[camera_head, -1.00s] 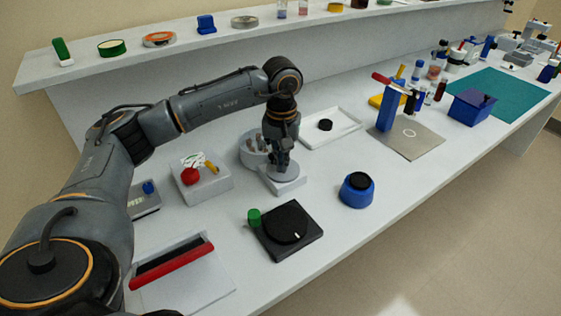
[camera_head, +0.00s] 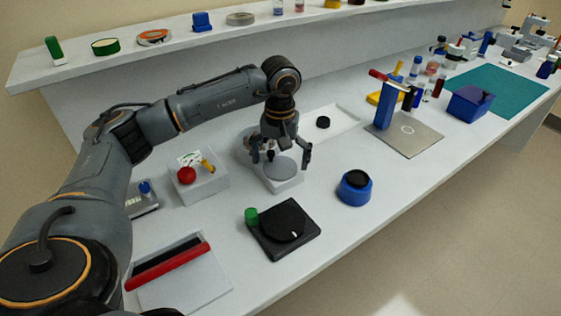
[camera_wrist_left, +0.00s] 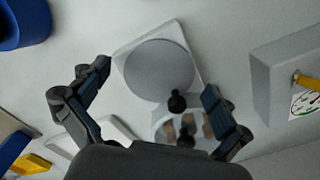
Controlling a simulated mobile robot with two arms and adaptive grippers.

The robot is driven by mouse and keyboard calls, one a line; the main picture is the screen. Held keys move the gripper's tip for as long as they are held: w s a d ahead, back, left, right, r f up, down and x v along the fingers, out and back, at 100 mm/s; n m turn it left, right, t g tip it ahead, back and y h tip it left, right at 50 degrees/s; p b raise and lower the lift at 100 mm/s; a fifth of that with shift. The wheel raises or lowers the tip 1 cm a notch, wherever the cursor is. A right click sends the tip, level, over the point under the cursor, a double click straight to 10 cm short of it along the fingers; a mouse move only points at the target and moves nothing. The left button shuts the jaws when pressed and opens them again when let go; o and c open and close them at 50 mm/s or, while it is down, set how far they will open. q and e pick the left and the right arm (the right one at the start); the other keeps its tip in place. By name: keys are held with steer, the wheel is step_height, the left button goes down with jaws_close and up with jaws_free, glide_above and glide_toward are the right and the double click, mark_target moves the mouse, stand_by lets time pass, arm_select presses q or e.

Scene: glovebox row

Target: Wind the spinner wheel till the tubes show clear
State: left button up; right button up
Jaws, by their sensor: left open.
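The spinner wheel is a flat grey disc (camera_head: 283,167) on a square white base on the bench. It also shows in the left wrist view (camera_wrist_left: 158,62). A small black knob (camera_wrist_left: 177,102) stands near the disc's rim. Beside the disc is a round white housing with several brownish tubes (camera_wrist_left: 186,127), partly hidden by my gripper; how clear they are I cannot tell. My left gripper (camera_head: 284,158) points down over the wheel, open and empty. In the left wrist view its fingers (camera_wrist_left: 158,88) lie either side of the disc and knob, the knob nearer the right finger.
A white box with a red knob (camera_head: 186,175) stands left of the wheel. A black turntable with a green knob (camera_head: 283,228) lies in front. A blue pot with a black top (camera_head: 354,188) is to the right. A white tray (camera_head: 345,126) lies behind.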

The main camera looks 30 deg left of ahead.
mark_target(280, 168)
arm_select(q)
step_height(280, 168, up, 12)
stand_by(0.4)
steer(key=shift+f, duration=0.1)
stand_by(0.6)
